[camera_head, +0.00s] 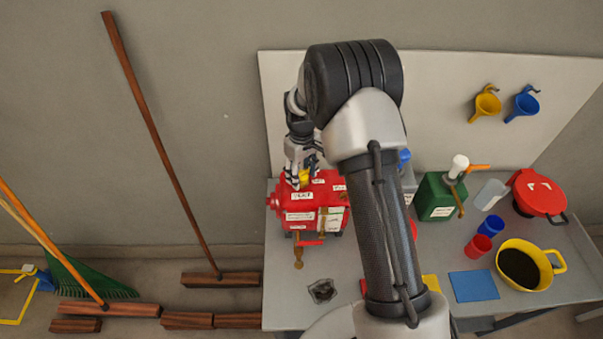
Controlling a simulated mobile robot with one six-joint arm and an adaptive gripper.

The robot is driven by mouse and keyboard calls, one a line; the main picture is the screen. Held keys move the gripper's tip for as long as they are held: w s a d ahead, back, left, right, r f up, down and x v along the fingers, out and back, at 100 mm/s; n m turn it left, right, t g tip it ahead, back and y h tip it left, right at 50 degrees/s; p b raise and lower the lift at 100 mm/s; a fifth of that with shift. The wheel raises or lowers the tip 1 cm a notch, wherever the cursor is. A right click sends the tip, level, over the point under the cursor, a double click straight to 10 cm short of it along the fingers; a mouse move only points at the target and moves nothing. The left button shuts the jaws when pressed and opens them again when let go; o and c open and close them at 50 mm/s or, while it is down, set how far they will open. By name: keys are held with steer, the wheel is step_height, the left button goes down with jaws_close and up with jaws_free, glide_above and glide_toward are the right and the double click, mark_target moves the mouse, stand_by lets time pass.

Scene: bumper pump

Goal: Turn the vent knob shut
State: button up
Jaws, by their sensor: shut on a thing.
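A red pump box (314,210) with white labels stands at the left end of the grey table. My gripper (302,181) points down at the top of the box and is shut on a small yellow part, the vent knob (306,176). The knob is mostly hidden by the fingers, so its turn angle cannot be told. A label next to it on the box is too small to read surely. A brass tap (298,254) with a red lever hangs at the box's front.
My arm crosses the table's middle and hides part of it. To the right stand a green container (439,196), a yellow bowl (549,268) of dark liquid, a red lidded pan (539,195) and cups. Two funnels (487,103) hang on the back board. A broom (75,275) leans at left.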

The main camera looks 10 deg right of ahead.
mark_target(302, 173)
steer(key=m+b, duration=0.1)
steer(key=m, duration=0.3)
steer(key=shift+m+b, duration=0.35)
steer(key=shift+m, duration=1.75)
steer(key=o, duration=1.1)
steer(key=shift+c, duration=0.2)
steer(key=shift+r, duration=0.15)
step_height(302, 173, up, 12)
